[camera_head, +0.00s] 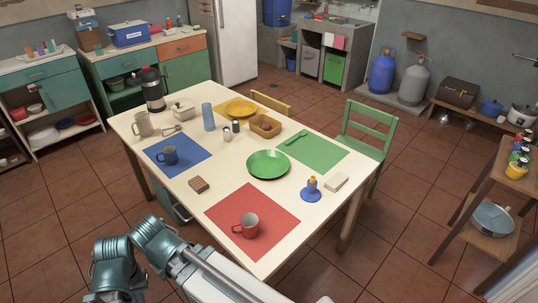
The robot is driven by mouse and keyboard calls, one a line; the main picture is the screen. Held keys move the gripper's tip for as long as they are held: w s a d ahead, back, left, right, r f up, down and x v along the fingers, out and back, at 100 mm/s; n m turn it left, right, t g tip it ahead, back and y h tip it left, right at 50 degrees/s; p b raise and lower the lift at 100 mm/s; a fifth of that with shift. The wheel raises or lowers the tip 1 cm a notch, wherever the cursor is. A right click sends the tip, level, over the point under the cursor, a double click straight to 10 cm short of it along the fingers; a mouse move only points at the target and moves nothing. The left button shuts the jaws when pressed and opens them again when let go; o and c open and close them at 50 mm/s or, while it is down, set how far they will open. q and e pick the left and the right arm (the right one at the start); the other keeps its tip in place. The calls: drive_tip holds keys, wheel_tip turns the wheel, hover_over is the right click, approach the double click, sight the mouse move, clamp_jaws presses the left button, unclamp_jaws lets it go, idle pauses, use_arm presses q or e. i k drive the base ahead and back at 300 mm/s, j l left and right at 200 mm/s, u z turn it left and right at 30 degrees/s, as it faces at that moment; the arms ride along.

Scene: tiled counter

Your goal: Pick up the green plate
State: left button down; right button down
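The green plate (268,164) lies flat and empty on the cream dining table (232,172), near its middle. It sits on the bare tabletop, left of the green placemat (318,154) and above the red placemat (276,207). Teal and grey links of my own arm show at the bottom left, in front of the table. Neither of my gripper's fingertips can be made out in this view, and nothing covers the plate.
A brown basket (265,126) stands just behind the plate, and a green fork-like utensil (296,137) lies behind right. A red mug (246,226) is on the red mat. A green chair (369,137) stands at the table's right.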

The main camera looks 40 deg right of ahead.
sight(265, 164)
drive_tip(key=k+z, duration=0.1)
drive_tip(key=z, duration=1.1)
drive_tip(key=k, duration=0.65)
drive_tip(key=z, duration=2.9)
drive_tip(key=k+j+z, duration=0.25)
drive_tip(key=j, duration=0.3)
drive_tip(key=k+j, duration=0.3)
drive_tip(key=j, duration=0.15)
drive_tip(key=k+j, duration=0.3)
drive_tip(key=j, duration=0.2)
drive_tip(key=k+j, duration=0.3)
drive_tip(key=j, duration=0.15)
drive_tip(key=k+j, duration=0.3)
drive_tip(key=j, duration=0.15)
drive_tip(key=k+j, duration=0.3)
drive_tip(key=j, duration=0.2)
drive_tip(key=k+j, duration=0.3)
drive_tip(key=j, duration=0.15)
drive_tip(key=k+j, duration=0.3)
drive_tip(key=j, duration=0.15)
